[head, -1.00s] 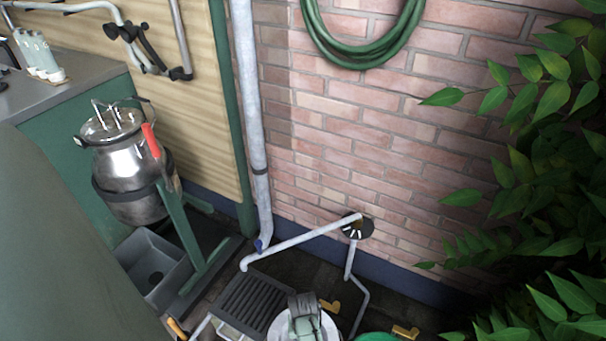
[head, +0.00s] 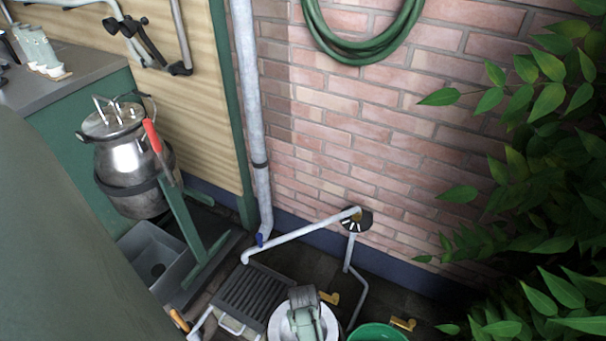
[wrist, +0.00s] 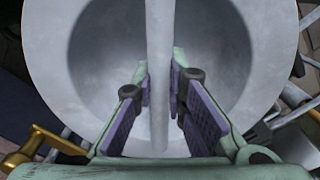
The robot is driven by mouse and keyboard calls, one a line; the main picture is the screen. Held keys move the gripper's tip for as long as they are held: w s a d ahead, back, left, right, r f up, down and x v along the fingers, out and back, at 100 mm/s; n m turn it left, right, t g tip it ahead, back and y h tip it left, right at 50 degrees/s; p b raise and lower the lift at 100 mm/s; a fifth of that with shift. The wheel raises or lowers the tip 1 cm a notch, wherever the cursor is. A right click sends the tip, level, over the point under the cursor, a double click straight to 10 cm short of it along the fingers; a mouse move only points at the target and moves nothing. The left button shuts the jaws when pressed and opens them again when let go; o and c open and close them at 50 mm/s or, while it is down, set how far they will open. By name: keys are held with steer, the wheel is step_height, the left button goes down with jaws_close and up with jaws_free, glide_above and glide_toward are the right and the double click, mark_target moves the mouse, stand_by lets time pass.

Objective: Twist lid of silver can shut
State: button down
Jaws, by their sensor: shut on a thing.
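A round pale grey lid (wrist: 215,35) with a sunken dish fills the wrist view. A straight bar handle (wrist: 159,60) crosses the dish. My gripper (wrist: 160,95) has a finger on each side of this bar and is shut on it. In the head view my gripper (head: 306,325) is at the bottom edge, over the same pale lid (head: 279,322). The can body under the lid is hidden in both views. I cannot tell how far the lid is turned.
A shiny metal churn (head: 122,158) hangs in a green stand (head: 195,225) at left, above a grey basin (head: 135,243). A dark grate (head: 250,292) lies left of the lid. A green bucket (head: 376,331) and brass taps (head: 402,323) are to the right. A brick wall (head: 370,130) stands behind.

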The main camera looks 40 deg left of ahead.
steer(key=shift+w+a+r+n+p, duration=0.1)
steer(key=shift+n+p, duration=0.25)
steer(key=shift+n, duration=0.3)
steer(key=shift+r+n+p, duration=0.1)
steer(key=shift+n+p, duration=0.2)
steer(key=shift+n, duration=0.35)
steer(key=shift+f+n, duration=0.1)
steer(key=shift+n, duration=0.4)
steer(key=c, duration=1.5)
jaws_free()
steer(key=shift+c, duration=0.2)
step_height(320, 180, up, 12)
